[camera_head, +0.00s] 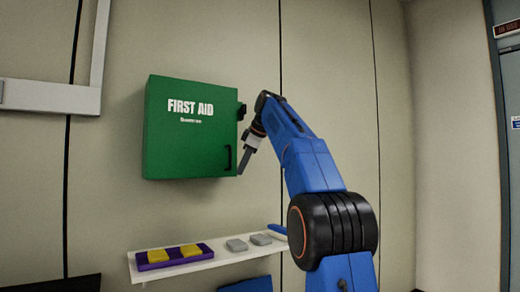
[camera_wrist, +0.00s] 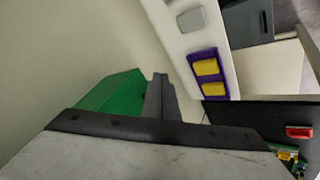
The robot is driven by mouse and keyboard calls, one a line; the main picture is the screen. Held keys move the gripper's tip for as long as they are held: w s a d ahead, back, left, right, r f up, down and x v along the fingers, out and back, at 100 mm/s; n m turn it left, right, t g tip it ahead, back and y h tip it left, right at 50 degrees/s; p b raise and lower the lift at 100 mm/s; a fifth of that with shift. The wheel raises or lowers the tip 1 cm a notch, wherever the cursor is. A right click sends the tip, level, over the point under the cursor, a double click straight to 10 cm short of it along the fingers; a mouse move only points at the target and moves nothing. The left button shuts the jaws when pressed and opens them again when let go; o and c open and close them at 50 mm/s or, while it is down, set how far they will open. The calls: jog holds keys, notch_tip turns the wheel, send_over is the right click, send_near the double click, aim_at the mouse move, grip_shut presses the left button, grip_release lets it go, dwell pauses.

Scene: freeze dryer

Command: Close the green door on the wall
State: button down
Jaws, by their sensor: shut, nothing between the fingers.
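The green first aid cabinet (camera_head: 180,140) hangs on the wall in the head view. Its green door (camera_head: 185,150) faces me, with white lettering and a black handle (camera_head: 228,157) at the lower right. The door looks flush with the cabinet; no gap shows from here. My gripper (camera_head: 242,170) is shut and empty, pointing down beside the door's lower right edge, close to the handle. I cannot tell whether it touches. In the wrist view, my gripper's fingers (camera_wrist: 160,85) are together, with part of the green cabinet (camera_wrist: 112,95) just left of them.
A white shelf (camera_head: 215,261) sits below the cabinet. It holds a purple tray (camera_head: 152,266) with yellow blocks, and grey blocks (camera_head: 237,245). White trunking (camera_head: 50,97) runs on the wall at left. A doorway stands at far right. The wall right of my arm is clear.

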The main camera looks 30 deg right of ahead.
jog(key=s+d+r, duration=0.3)
jog(key=s+r, duration=0.1)
jog(key=r, duration=0.3)
jog(key=shift+s+d, duration=0.15)
jog(key=shift+d, duration=0.1)
jog(key=shift+a, duration=0.1)
jog(key=s+a+f+m+g, duration=0.1)
jog(key=s+a+f+m, duration=0.6)
jog(key=s+a+f, duration=1)
jog(key=s+a+f+m, duration=0.1)
jog(key=s+f, duration=0.7)
jog(key=f, duration=0.4)
jog(key=s+a+f+m, duration=0.1)
jog(key=s+f, duration=0.6)
jog(key=f, duration=0.6)
jog(key=s+a+f+m+g+h, duration=0.1)
jog(key=s+f+m, duration=0.1)
jog(key=s+f, duration=0.6)
notch_tip(320, 180, down, 5)
jog(key=shift+s+f, duration=0.1)
jog(key=shift+s, duration=0.25)
